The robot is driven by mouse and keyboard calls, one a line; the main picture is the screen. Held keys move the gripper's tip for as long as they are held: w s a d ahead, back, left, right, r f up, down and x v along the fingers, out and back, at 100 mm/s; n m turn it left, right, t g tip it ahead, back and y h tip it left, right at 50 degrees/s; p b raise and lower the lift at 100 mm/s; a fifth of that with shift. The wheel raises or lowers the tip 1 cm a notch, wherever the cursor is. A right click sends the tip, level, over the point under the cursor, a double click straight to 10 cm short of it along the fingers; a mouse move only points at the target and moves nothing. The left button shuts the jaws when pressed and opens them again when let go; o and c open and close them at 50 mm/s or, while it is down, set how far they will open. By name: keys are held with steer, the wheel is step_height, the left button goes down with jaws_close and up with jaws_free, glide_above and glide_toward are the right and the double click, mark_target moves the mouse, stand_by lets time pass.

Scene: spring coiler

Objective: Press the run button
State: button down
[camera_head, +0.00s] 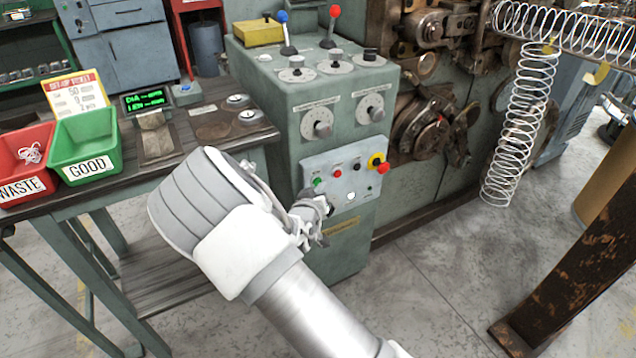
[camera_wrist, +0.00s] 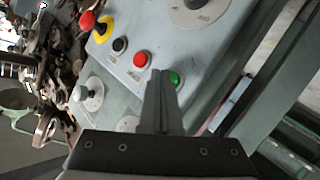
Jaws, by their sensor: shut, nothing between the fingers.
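The control panel (camera_head: 340,175) is a pale plate on the front of the grey-green machine cabinet. A green button (camera_head: 317,182) sits at its left end; labels are too small to read. In the wrist view the green button (camera_wrist: 175,79) shows just beside the fingertips. My gripper (camera_head: 326,205) is in front of the panel's lower left part. Its fingers (camera_wrist: 160,73) are shut together and empty, with tips close to the green button. I cannot tell whether they touch it.
A red button (camera_wrist: 141,60), a black button (camera_wrist: 120,45) and a red mushroom button (camera_head: 383,168) on yellow share the panel. Dials (camera_head: 317,123) sit above. A wooden bench (camera_head: 215,125) with a green GOOD bin (camera_head: 88,150) stands left. A coil spring (camera_head: 520,120) hangs right.

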steer(key=shift+w+a, duration=0.25)
steer(key=shift+w, duration=0.1)
stand_by(0.9)
steer(key=shift+s, duration=0.1)
steer(key=shift+s+d, duration=0.4)
steer(key=shift+s, duration=0.15)
steer(key=shift+s+d, duration=0.7)
steer(key=shift+s, duration=0.35)
steer(key=shift+s+d, duration=0.7)
steer(key=shift+s, duration=0.35)
